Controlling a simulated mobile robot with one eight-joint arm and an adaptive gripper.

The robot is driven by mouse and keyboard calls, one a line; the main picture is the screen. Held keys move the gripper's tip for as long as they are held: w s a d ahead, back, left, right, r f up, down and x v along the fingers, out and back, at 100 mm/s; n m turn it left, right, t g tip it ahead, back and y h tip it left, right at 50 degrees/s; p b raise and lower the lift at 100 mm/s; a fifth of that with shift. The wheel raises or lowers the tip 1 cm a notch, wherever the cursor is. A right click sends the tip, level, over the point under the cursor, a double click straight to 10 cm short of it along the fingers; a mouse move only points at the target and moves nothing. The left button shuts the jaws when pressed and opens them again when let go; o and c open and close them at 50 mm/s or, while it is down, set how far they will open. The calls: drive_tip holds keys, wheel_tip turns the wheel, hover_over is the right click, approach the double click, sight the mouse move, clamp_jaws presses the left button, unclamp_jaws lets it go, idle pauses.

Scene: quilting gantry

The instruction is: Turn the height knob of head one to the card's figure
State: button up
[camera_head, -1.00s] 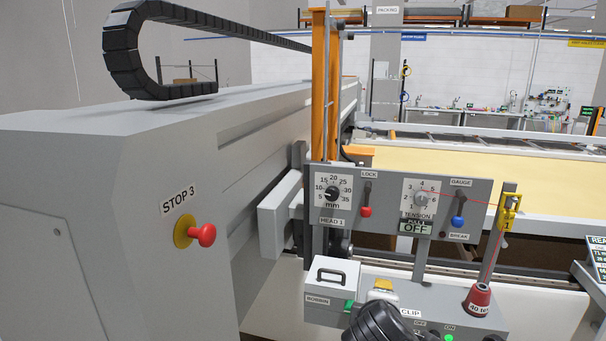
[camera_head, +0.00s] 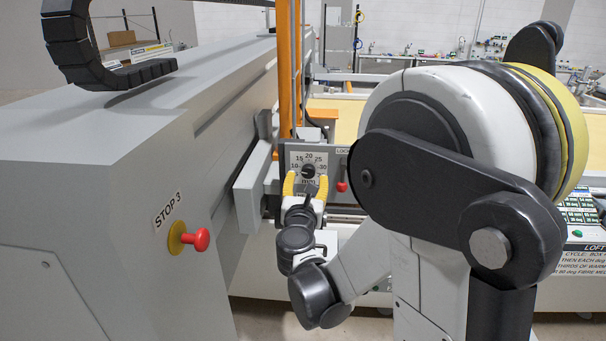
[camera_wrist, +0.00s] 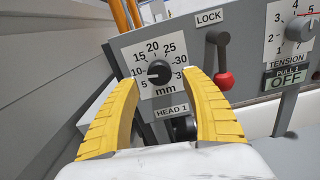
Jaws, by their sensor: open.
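The black height knob (camera_wrist: 160,72) sits on a white dial plate marked 5 to 30 in mm, above the HEAD 1 label, in the wrist view. A pale mark on it points left, roughly between 5 and 10. In the head view, the knob (camera_head: 308,171) shows small. My gripper (camera_wrist: 160,80) is open, its yellow fingers on either side of the lower part of the dial. I cannot tell if they touch the knob. The gripper also shows in front of the dial in the head view (camera_head: 305,180). No card figure for head one is readable.
Right of the dial is the LOCK lever (camera_wrist: 224,75) with a red end, hanging down. Further right are the TENSION knob (camera_wrist: 299,28) and an OFF display (camera_wrist: 287,83). A red STOP 3 button (camera_head: 200,240) is at left. A LOFT text panel (camera_head: 573,270) is cut off at right.

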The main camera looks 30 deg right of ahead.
drive_tip(key=shift+x, duration=1.45)
drive_tip(key=c, duration=1.2)
